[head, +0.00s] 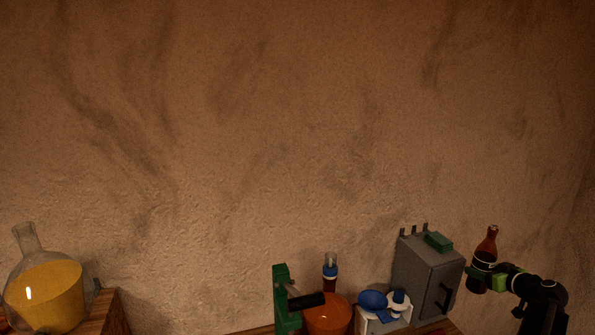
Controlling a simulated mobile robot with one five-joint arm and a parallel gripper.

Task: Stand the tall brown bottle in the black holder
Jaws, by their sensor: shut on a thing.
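My gripper (490,277), with green jaws, is at the lower right of the head view. It is shut on the tall brown bottle (486,249), around its dark-labelled body. The bottle is close to upright, with a slight tilt, and its neck points up. It shows just right of a grey cabinet; I cannot tell the distance between them. What lies beneath the bottle is not clear. I cannot make out the black holder in this view.
The grey cabinet (425,268) carries a green block (438,241) on top. Left of it are a white rack (397,324) with blue items, an orange vessel (328,316) and a green stand (282,296). A large yellow-filled flask (45,295) stands far left.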

